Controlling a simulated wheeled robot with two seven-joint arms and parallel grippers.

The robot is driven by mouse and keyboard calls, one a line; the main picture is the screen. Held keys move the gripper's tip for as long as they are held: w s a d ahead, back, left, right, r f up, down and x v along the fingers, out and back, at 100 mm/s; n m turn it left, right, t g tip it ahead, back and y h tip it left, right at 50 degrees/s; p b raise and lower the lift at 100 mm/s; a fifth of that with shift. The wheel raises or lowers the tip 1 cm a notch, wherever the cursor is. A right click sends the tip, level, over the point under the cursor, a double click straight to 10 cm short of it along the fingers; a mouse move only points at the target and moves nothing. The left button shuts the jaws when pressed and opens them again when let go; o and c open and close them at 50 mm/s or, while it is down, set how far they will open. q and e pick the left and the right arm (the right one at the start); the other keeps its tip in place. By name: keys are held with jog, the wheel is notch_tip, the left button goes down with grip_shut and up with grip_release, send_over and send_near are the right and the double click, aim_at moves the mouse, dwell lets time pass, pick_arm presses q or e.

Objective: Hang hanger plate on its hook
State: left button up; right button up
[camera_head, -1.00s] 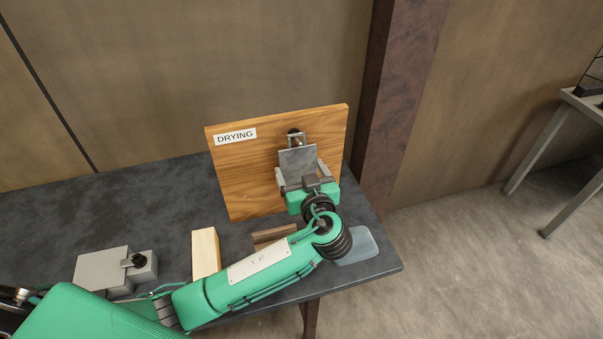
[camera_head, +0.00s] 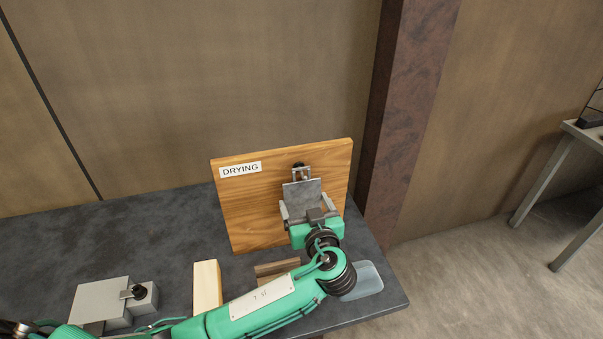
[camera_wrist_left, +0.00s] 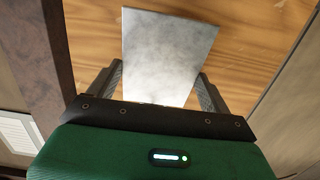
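The hanger plate (camera_head: 303,194) is a thin grey metal plate with a narrow open loop at its top. It is in front of the wooden board (camera_head: 249,210) marked DRYING. The dark hook (camera_head: 298,166) shows at the loop; I cannot tell whether the loop is around it or only in front. My left gripper (camera_head: 306,208) is below the hook, with one finger at each side edge of the plate, and looks shut on it. In the left wrist view the plate (camera_wrist_left: 168,55) stands out between the fingertips, slightly turned. My right gripper is not in view.
The board stands on a dark table (camera_head: 130,225). A pale wood block (camera_head: 207,286), a brown block (camera_head: 277,267), a grey block with a black knob (camera_head: 103,298) and a translucent dish (camera_head: 367,279) are near the front edge. A rust-brown post (camera_head: 400,130) stands behind.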

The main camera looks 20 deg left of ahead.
pick_arm(q)
jog(key=o, duration=0.3)
jog(key=shift+s+d, duration=0.2)
jog(key=shift+s, duration=0.05)
jog(key=b+v, duration=0.3)
jog(key=v, duration=1)
jog(key=shift+s+r+b, duration=0.1)
jog(key=shift+b, duration=0.2)
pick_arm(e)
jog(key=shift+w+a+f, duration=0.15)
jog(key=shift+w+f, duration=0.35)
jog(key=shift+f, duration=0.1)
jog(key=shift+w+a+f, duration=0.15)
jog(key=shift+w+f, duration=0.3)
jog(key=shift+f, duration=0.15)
pick_arm(q)
jog(key=shift+s+d, duration=0.1)
